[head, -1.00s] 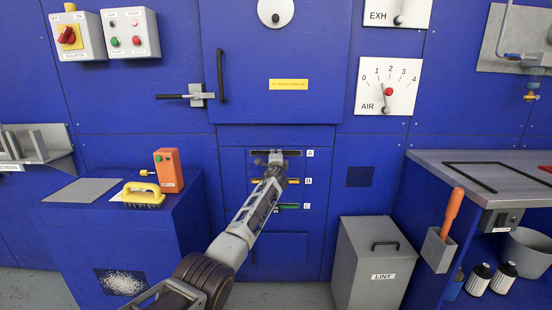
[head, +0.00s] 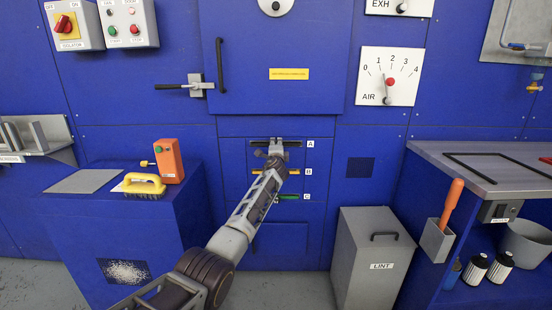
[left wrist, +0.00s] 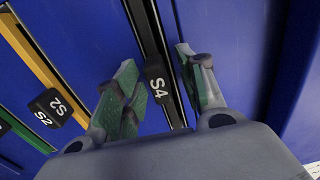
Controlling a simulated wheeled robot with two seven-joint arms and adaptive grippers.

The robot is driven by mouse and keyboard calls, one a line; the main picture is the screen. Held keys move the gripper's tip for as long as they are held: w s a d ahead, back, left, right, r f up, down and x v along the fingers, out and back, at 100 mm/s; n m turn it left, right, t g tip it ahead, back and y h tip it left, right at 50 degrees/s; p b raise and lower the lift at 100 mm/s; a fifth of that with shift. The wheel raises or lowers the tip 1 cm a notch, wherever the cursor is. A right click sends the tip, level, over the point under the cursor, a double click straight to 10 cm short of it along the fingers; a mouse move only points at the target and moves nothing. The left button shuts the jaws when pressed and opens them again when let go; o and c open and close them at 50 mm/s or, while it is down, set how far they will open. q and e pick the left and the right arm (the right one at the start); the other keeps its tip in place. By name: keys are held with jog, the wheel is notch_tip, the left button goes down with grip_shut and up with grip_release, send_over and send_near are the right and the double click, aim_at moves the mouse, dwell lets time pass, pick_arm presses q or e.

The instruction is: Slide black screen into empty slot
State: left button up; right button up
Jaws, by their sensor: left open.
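The black screen shows as a dark front edge (head: 259,143) at slot A, the top slot of the blue machine front. In the left wrist view its black edge (left wrist: 148,38) carries a tag marked S4. My left gripper (head: 277,148) is at slot A; in the left wrist view it is open (left wrist: 160,95), with one finger on each side of the black edge and gaps between. The yellow edge (head: 290,171) sits at slot B and the green edge (head: 289,197) at slot C. How deep the black screen sits is hidden. My right gripper does not show.
A blue stand (head: 140,225) with a yellow brush (head: 144,185) and an orange box (head: 169,161) is at left. A grey LINT bin (head: 374,255) stands at lower right. A workbench (head: 440,153) with a black rectangular outline (head: 505,160) is at right.

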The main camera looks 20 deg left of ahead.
pick_arm(q)
jog(key=v, duration=1.1)
dwell(1.0)
jog(key=shift+s, duration=0.1)
dwell(0.6)
jog(key=s+a+f+n+g+h, duration=0.2)
jog(key=s+f+n+g, duration=0.55)
jog(key=s+f, duration=1.55)
jog(key=s+d+f+n+g+h, duration=0.1)
jog(key=s+f+g, duration=0.1)
jog(key=s, duration=0.8)
jog(key=s+d+f+n+g+h, duration=0.1)
jog(key=s+f, duration=0.4)
jog(key=s, duration=0.5)
jog(key=s+d+f+n+g+h, duration=0.1)
jog(key=s+d+f+n+g, duration=0.1)
jog(key=s, duration=0.7)
jog(key=shift+s+f+n+g+p, duration=0.4)
jog(key=shift+f+n+g, duration=0.25)
jog(key=shift+f, duration=0.2)
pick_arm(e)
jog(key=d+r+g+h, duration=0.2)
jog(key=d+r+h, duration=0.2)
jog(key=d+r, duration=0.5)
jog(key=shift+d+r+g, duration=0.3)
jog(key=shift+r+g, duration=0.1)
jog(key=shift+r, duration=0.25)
pick_arm(q)
jog(key=shift+w+d, duration=0.1)
jog(key=shift+d, duration=0.1)
